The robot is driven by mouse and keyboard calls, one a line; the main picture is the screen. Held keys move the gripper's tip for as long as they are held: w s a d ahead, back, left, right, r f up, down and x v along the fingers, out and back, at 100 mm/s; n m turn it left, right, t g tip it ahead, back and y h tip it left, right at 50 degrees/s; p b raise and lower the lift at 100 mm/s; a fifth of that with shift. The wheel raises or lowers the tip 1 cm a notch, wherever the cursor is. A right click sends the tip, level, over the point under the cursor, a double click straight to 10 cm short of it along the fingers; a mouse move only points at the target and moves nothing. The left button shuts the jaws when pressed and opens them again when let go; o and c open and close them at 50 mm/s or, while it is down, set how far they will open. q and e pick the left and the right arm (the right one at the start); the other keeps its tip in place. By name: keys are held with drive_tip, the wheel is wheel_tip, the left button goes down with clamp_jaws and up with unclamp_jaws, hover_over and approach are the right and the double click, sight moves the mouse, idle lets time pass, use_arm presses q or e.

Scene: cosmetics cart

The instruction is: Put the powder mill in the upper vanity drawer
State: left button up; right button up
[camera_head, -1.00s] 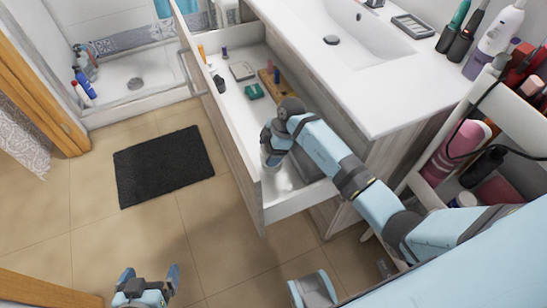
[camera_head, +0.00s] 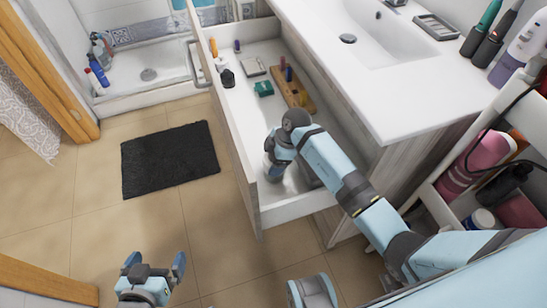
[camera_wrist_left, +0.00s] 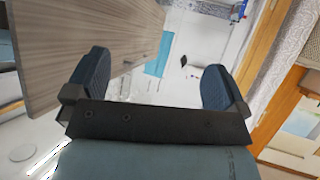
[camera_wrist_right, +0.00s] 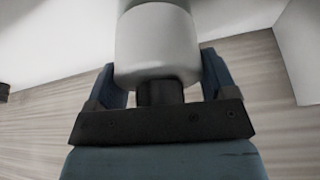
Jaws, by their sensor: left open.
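The powder mill (camera_wrist_right: 157,55), a pale grey and white cylinder with a dark narrow neck, is between the fingers of my right gripper (camera_wrist_right: 163,85), which is shut on it. In the head view my right gripper (camera_head: 272,160) is over the near end of the open vanity drawer (camera_head: 246,185), inside its walls; the mill is largely hidden there by the gripper. Whether the mill touches the drawer floor I cannot tell. My left gripper (camera_head: 153,265) is open and empty over the floor; it also shows in the left wrist view (camera_wrist_left: 155,85).
The drawer's far part holds a green item (camera_head: 263,88), a black item (camera_head: 227,78), a wooden holder (camera_head: 298,94) and several small things. The countertop (camera_head: 375,95) edges the drawer on the right. A cart (camera_head: 432,200) with bottles stands at right. A black mat (camera_head: 170,160) lies on the floor.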

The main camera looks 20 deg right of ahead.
drive_tip(key=o, duration=0.3)
use_arm(q)
drive_tip(key=shift+f, duration=0.1)
use_arm(e)
drive_tip(key=shift+d+r, duration=0.15)
drive_tip(key=shift+r, duration=0.3)
drive_tip(key=p+v, duration=0.1)
drive_tip(key=v, duration=0.4)
drive_tip(key=shift+r+p, duration=0.25)
drive_tip(key=shift+p, duration=0.1)
drive_tip(key=shift+d+r, duration=0.3)
drive_tip(key=shift+r, duration=0.3)
use_arm(q)
drive_tip(key=shift+s+a, duration=0.1)
drive_tip(key=shift+a, duration=0.05)
